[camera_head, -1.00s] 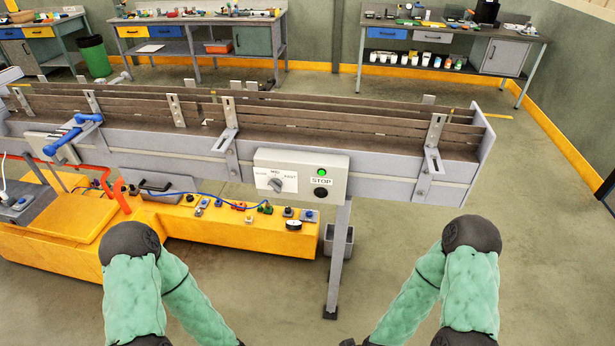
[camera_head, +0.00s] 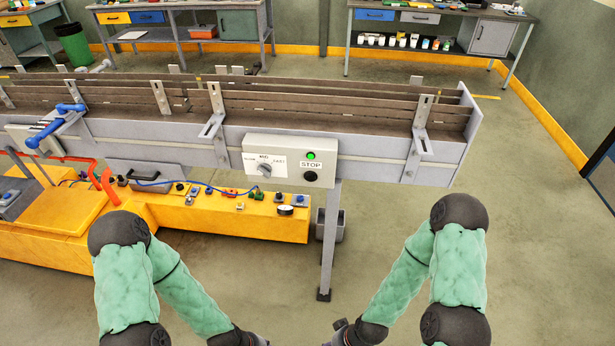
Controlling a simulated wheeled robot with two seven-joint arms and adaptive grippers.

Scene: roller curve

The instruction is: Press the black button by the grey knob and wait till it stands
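A grey control box (camera_head: 290,179) is fixed to the near side of the conveyor. The black button (camera_head: 311,176) sits at its right, below a STOP label and a lit green button or lamp (camera_head: 311,156). The grey knob (camera_head: 264,171) is left of the black button, on a white dial plate marked with speeds. Nothing touches the box. My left gripper (camera_head: 252,339) and my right gripper (camera_head: 342,330) show only as dark parts at the bottom edge, well below and apart from the box. Their fingers are cut off or hidden.
A support leg (camera_head: 327,245) stands below the box. A yellow machine base (camera_head: 215,222) with small switches and a blue cable lies at left. Workbenches (camera_head: 430,28) stand behind; the floor at right is clear.

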